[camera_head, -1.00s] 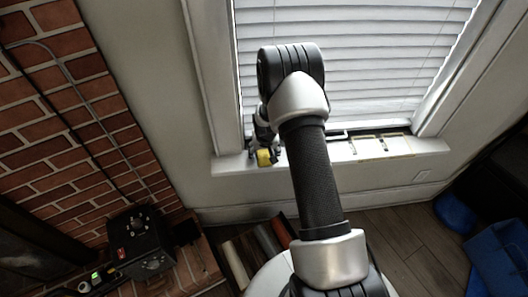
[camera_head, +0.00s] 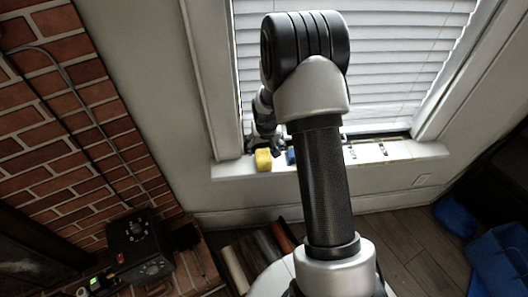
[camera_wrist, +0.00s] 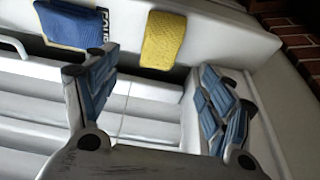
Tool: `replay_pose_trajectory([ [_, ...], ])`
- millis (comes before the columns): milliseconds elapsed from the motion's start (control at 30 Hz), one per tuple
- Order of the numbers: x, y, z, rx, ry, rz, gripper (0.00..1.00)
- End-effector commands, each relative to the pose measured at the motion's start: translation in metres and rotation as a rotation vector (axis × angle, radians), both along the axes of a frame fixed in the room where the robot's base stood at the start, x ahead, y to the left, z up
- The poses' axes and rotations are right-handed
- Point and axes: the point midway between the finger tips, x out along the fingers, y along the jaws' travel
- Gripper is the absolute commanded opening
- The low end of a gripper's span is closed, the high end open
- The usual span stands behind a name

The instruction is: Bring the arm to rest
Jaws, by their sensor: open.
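My arm reaches up toward the window, and my gripper (camera_head: 252,146) is small and partly hidden behind the arm in the head view. In the wrist view my gripper (camera_wrist: 155,65) has its two blue-padded fingers spread wide, with nothing held between them. A yellow block-like item (camera_head: 263,160) rests on the window sill (camera_head: 228,169), just below the gripper in the head view. The yellow item (camera_wrist: 164,40) shows beyond the fingertips in the wrist view, apart from them.
A blue item (camera_wrist: 74,26) lies on the sill beside a dark label with partly covered letters. White blinds (camera_head: 400,60) and the window frame stand close behind the arm. A brick wall (camera_head: 60,110) and a black box (camera_head: 140,245) are at left, and blue bins (camera_head: 497,255) at right.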

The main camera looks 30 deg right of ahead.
Motion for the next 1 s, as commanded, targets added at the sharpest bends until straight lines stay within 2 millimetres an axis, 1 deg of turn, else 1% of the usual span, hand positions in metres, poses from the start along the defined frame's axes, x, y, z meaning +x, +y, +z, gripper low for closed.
replay_pose_trajectory([
  [33,-0.001,0.001,0.007,0.000,-0.001,0.000,0.75],
  [100,-0.004,0.002,0.014,0.000,0.000,0.000,0.75],
  [200,-0.005,0.002,0.018,0.000,0.000,0.000,0.75],
  [400,-0.006,0.003,0.021,0.000,0.000,0.001,0.75],
  [467,-0.006,0.004,0.027,-0.001,-0.003,0.004,0.75],
  [500,-0.007,0.006,0.034,-0.002,-0.005,0.008,0.75],
  [567,-0.010,0.012,0.052,-0.006,-0.012,0.018,0.75],
  [667,-0.021,0.027,0.096,-0.012,-0.022,0.046,0.75],
  [700,-0.028,0.034,0.116,-0.015,-0.027,0.059,0.75],
  [733,-0.035,0.040,0.130,-0.017,-0.031,0.070,0.75],
  [800,-0.053,0.054,0.162,-0.021,-0.036,0.095,0.75],
  [867,-0.070,0.065,0.186,-0.024,-0.043,0.117,0.75],
  [900,-0.083,0.073,0.201,-0.024,-0.047,0.132,0.75],
  [967,-0.103,0.084,0.222,-0.026,-0.053,0.152,0.75],
  [1000,-0.117,0.091,0.234,-0.027,-0.056,0.168,0.75],
])
